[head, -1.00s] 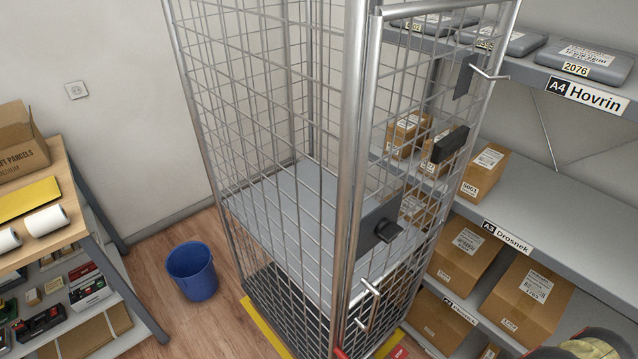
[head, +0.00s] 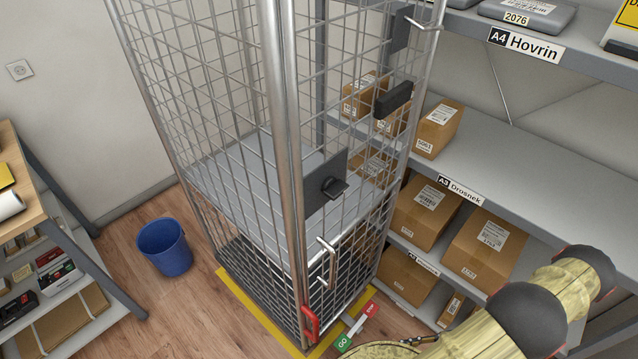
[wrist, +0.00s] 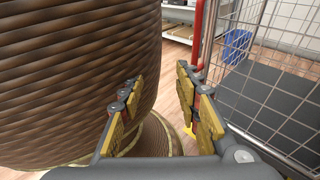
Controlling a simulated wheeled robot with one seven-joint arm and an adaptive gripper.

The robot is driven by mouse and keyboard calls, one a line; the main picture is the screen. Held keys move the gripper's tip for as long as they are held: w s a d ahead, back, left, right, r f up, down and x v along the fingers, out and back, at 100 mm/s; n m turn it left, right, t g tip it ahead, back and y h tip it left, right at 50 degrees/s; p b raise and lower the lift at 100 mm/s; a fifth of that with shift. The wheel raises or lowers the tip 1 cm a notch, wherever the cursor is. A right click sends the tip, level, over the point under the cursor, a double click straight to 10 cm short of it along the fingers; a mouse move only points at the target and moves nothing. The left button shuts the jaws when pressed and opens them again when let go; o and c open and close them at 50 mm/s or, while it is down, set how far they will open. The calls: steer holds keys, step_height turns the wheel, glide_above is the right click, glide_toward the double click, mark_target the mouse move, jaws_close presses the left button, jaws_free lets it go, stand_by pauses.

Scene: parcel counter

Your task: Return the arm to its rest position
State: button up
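My gripper (wrist: 160,80) is open in the wrist view, with a clear gap between its yellow-padded fingers and nothing held. My large ribbed brown column fills the left of that view, close beside the left finger; I cannot tell how wide the gap is. My tan arm (head: 490,330) with dark joints reaches across the lower right of the head view, in front of the shelves. The gripper itself does not show in the head view.
The wire cage (head: 285,170) stands in the middle, with a red lever (head: 311,322) low at its front corner. Shelves (head: 520,165) with parcels (head: 425,212) are on the right. A blue bucket (head: 164,248) stands on the floor left of the cage, near a workbench (head: 35,200).

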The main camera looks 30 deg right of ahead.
steer(key=w+d+r+n+g+h, duration=0.2)
steer(key=d+r+n+g, duration=0.15)
steer(key=r, duration=0.35)
steer(key=w+d+r+n+g+h, duration=0.2)
steer(key=d+r+n+g+h, duration=0.15)
steer(key=r, duration=0.45)
steer(key=w+a+r+n+g+h, duration=0.25)
steer(key=w+r+n+h, duration=0.35)
steer(key=r, duration=0.6)
steer(key=w+a+r+n+t, duration=0.2)
steer(key=a+r+n, duration=0.1)
steer(key=a+r, duration=0.4)
steer(key=w+a+r+n+t+h+p, duration=0.1)
steer(key=w+a+r+n+t, duration=0.1)
steer(key=a+r, duration=0.6)
steer(key=w+a+r+n+t+h, duration=0.1)
steer(key=w+a+r+n+t, duration=0.2)
steer(key=a+r, duration=0.5)
steer(key=shift+r+n+t+p, duration=0.3)
steer(key=shift+r+n+t, duration=0.45)
steer(key=shift+n, duration=0.45)
